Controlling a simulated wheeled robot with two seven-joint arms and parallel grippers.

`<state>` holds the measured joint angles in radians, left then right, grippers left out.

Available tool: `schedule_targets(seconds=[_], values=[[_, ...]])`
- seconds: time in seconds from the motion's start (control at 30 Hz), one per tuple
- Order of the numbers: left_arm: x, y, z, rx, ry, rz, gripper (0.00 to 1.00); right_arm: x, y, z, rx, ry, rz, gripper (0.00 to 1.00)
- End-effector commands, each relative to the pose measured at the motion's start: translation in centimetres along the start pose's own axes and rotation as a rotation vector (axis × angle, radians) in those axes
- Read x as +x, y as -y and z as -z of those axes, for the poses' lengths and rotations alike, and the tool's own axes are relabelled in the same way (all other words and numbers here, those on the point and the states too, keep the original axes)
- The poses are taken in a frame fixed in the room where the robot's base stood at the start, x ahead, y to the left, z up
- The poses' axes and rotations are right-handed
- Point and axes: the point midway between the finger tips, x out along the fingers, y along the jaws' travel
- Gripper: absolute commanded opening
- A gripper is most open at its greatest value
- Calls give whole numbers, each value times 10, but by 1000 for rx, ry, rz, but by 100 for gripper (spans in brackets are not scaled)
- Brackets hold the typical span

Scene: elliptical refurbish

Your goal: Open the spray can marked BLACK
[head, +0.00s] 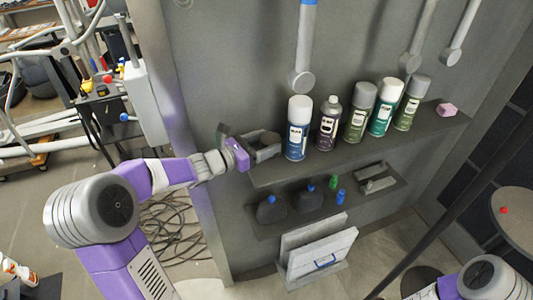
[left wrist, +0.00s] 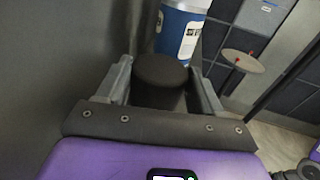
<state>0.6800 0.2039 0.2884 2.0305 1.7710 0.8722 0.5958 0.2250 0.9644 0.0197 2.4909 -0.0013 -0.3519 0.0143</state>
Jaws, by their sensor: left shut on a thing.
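Several spray cans stand in a row on the upper grey shelf. The dark can (head: 328,127), second from the left, has a pale label whose text is too small to read surely. Its top is narrow and grey, with no wide cap like its neighbours. My left gripper (head: 270,147) is at the shelf's left end, left of the blue can (head: 297,138). It is shut on a dark round cap (left wrist: 161,70), which shows between the fingers in the left wrist view. The blue can also shows behind the cap there (left wrist: 178,37). My right gripper is out of view.
Green and teal cans (head: 382,107) stand right of the dark can, and a pink block (head: 446,109) lies at the shelf's right end. A lower shelf (head: 290,218) holds dark bottles. Rods with round ends (head: 302,82) hang above the cans.

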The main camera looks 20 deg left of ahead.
Motion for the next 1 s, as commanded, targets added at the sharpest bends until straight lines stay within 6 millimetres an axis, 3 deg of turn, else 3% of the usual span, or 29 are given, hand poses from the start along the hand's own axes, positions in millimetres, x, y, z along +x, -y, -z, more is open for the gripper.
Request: schedule_targets(seconds=[0.3, 0.67, 0.7, 0.83, 1.0], values=[[2, 0, 38, -3, 0, 0, 30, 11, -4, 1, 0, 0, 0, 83], [2, 0, 41, 0, 1, 0, 30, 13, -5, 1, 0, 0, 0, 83], [2, 0, 40, 0, 1, 0, 71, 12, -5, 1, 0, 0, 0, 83], [2, 0, 40, 0, 1, 0, 91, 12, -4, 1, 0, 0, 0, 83], [2, 0, 40, 0, 0, 0, 92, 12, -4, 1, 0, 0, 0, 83]])
